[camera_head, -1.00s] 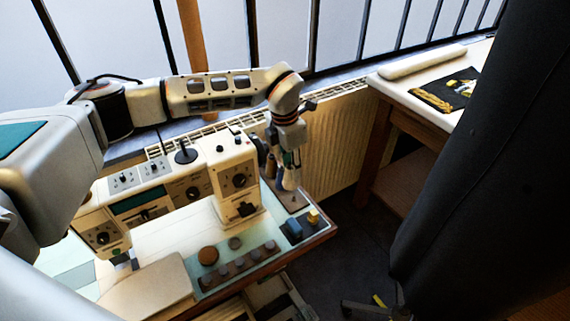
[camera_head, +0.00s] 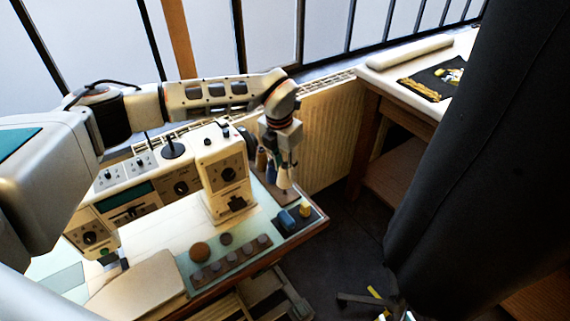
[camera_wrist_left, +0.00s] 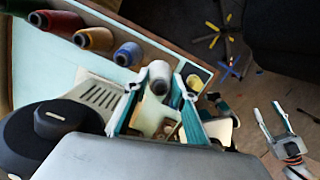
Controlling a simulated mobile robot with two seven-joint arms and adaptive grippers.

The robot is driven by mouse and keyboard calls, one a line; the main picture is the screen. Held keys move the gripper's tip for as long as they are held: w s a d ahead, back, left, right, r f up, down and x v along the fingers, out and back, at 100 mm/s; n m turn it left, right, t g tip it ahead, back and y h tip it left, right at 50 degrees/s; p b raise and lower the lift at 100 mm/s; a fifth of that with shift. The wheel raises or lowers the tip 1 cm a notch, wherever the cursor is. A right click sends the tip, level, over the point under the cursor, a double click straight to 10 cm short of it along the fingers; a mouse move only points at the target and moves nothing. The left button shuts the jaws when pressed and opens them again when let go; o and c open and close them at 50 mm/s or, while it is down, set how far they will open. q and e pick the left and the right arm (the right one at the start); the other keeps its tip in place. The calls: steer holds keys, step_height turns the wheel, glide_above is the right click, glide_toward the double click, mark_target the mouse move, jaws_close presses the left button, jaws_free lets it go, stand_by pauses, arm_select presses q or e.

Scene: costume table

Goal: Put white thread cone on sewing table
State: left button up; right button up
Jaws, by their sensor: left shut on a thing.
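The white thread cone shows in the left wrist view (camera_wrist_left: 158,76) between the teal-lined fingers of my left gripper (camera_wrist_left: 158,105), and in the head view (camera_head: 283,181) as a small pale shape below the gripper. My left gripper (camera_head: 279,165) is shut on the cone, over the right end of the sewing table (camera_head: 318,222), beside the sewing machine. I cannot tell whether the cone touches the tabletop. My right gripper (camera_wrist_left: 268,110) shows only in the left wrist view, at the right, with its fingers apart and empty.
The cream sewing machine (camera_head: 222,178) stands left of my gripper. A small tray with blue (camera_head: 288,219) and yellow (camera_head: 305,210) items is near the front right corner. Red (camera_wrist_left: 56,22), tan (camera_wrist_left: 93,39) and blue (camera_wrist_left: 128,54) cones stand along the edge. A dark curtain (camera_head: 480,170) hangs right.

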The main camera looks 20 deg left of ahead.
mark_target(285, 175)
arm_select(q)
step_height(285, 175, down, 2)
steer(key=shift+f+b, duration=0.1)
steer(key=shift+b, duration=0.5)
steer(key=shift+f+b, duration=0.5)
steer(key=shift+f, duration=0.4)
steer(key=shift+f, duration=0.1)
steer(key=o, duration=1.2)
steer(key=r, duration=0.4)
steer(key=s+r, duration=0.1)
steer(key=r, duration=0.7)
steer(key=shift+s+a, duration=0.15)
steer(key=shift+a, duration=0.1)
